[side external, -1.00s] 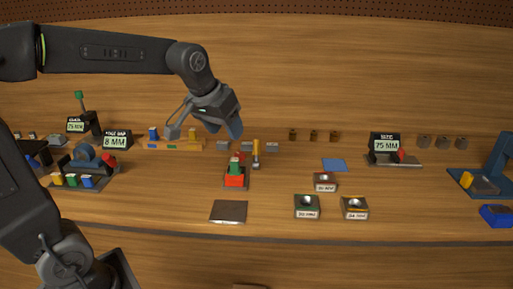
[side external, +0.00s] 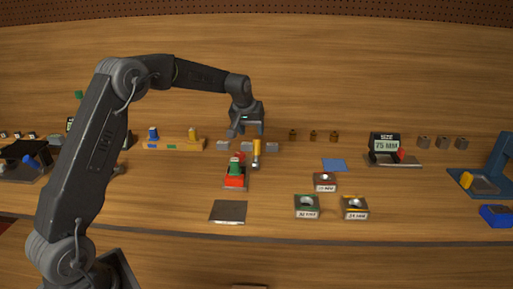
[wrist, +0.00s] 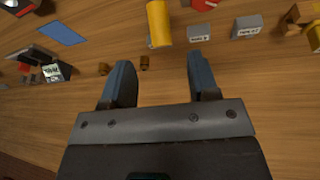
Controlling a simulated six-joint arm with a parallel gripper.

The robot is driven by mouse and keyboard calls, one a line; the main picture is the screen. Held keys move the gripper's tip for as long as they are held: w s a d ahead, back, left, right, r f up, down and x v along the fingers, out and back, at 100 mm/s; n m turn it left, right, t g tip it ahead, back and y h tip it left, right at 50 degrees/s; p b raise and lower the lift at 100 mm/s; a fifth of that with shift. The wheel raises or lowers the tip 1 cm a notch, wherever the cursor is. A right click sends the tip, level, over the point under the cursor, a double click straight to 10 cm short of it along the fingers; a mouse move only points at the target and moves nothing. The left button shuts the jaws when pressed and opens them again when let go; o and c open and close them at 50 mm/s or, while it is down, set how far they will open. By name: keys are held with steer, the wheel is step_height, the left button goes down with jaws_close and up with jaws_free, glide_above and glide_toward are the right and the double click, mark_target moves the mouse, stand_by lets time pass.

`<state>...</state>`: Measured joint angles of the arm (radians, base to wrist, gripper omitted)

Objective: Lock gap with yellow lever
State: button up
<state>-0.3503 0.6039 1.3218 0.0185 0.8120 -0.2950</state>
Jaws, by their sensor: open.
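A yellow upright cylinder handle (side external: 257,147) stands on a small grey base beside a red-and-green piece (side external: 235,172). It also shows in the wrist view (wrist: 159,24), past the fingertips and not between them. I cannot tell whether it is the yellow lever. My gripper (side external: 247,131) is open and empty, just above and behind the cylinder. Its two blue-grey fingers show apart in the wrist view (wrist: 159,72).
Grey blocks (side external: 272,147) and small brown pegs (side external: 313,135) line the back. An orange rack (side external: 172,145) stands left. Labelled blocks (side external: 307,206), a dark plate (side external: 228,211) and a blue mat (side external: 334,164) lie on the table. Bare wood separates them.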

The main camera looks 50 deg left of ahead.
mark_target(256, 143)
steer(key=x, duration=0.9)
steer(key=shift+w+f, duration=0.1)
steer(key=shift+f, duration=0.1)
jaws_close()
